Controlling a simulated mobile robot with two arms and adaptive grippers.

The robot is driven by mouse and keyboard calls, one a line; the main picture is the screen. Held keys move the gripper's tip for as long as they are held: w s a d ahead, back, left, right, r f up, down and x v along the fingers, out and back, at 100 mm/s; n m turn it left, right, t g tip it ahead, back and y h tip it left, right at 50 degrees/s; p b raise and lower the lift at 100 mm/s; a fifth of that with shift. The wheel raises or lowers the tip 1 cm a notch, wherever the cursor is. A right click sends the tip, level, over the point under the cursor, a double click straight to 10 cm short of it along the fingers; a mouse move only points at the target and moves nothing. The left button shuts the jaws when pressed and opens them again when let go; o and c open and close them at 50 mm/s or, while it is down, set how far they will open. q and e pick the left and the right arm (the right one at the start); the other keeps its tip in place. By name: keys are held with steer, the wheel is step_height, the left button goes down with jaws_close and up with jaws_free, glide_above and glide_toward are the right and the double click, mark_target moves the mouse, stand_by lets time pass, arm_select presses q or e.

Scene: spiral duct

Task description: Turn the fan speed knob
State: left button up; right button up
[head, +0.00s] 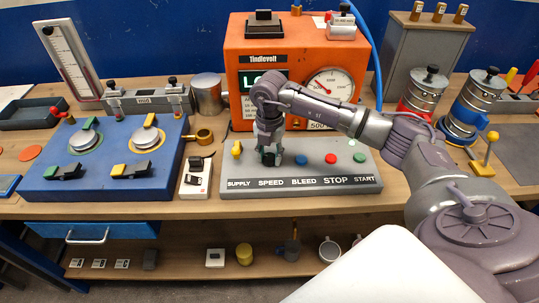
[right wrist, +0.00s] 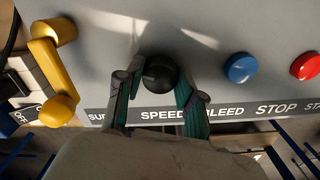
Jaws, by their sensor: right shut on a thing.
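The grey control panel (head: 300,172) on the bench has the labels SUPPLY, SPEED, BLEED, STOP and START along its front edge. The black speed knob (right wrist: 160,74) sits above the word SPEED, and in the head view my gripper mostly covers it. My right gripper (head: 270,154) reaches down to the panel from above. In the right wrist view its two green-lined fingers (right wrist: 157,85) stand on either side of the knob, shut on it. My left gripper is not in view.
A yellow lever (right wrist: 54,70) stands left of the knob, and a blue button (right wrist: 240,68) and a red button (right wrist: 307,67) are to its right. The orange Tindlevolt unit (head: 240,60) rises behind the panel. A white switch box (head: 197,178) stands close at left.

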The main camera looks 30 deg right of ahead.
mark_target(270, 156)
steer(key=shift+m, duration=1.3)
steer(key=shift+r+m, duration=0.1)
steer(key=shift+m, duration=0.2)
steer(key=shift+w, duration=0.1)
steer(key=o, duration=1.1)
steer(key=shift+o, duration=0.2)
step_height(270, 156, up, 12)
